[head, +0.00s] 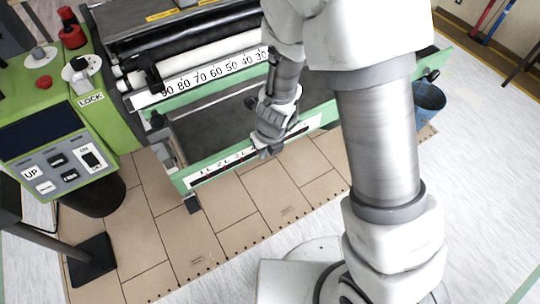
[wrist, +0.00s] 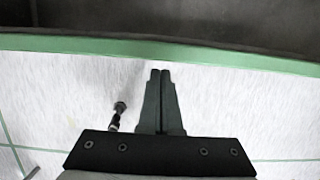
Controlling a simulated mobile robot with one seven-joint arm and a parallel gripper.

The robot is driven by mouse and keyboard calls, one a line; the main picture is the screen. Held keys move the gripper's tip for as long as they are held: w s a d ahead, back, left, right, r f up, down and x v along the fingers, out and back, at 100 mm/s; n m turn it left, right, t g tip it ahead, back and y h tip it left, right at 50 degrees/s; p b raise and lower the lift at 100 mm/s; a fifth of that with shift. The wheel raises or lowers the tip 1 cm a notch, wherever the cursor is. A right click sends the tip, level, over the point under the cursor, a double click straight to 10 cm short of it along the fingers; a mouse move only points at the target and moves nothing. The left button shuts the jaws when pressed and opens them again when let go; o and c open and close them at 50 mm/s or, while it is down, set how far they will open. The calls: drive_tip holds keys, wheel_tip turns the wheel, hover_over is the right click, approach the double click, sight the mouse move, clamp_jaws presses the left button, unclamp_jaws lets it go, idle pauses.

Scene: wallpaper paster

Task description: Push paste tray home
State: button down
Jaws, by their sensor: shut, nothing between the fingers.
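The paste tray (head: 205,128) is a dark, wide tray with a green front rim and a white marked strip. It sticks out from the front of the machine, below the white number scale. My gripper (head: 266,152) is at the tray's front edge, near the middle, and partly hides it. In the wrist view the shut, empty fingers (wrist: 160,72) point at the tray's green rim (wrist: 60,43), with the dark tray interior beyond. The fingertips look close to the rim; I cannot tell whether they touch it.
A green control panel (head: 52,160) with buttons stands at the left. A blue bucket (head: 428,100) is at the right beyond my arm. A black stand base (head: 90,262) is on the floor at lower left. The brown tiled floor (head: 225,222) before the tray is clear.

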drive_tip(key=shift+w+a, duration=0.2)
drive_tip(key=shift+w, duration=0.1)
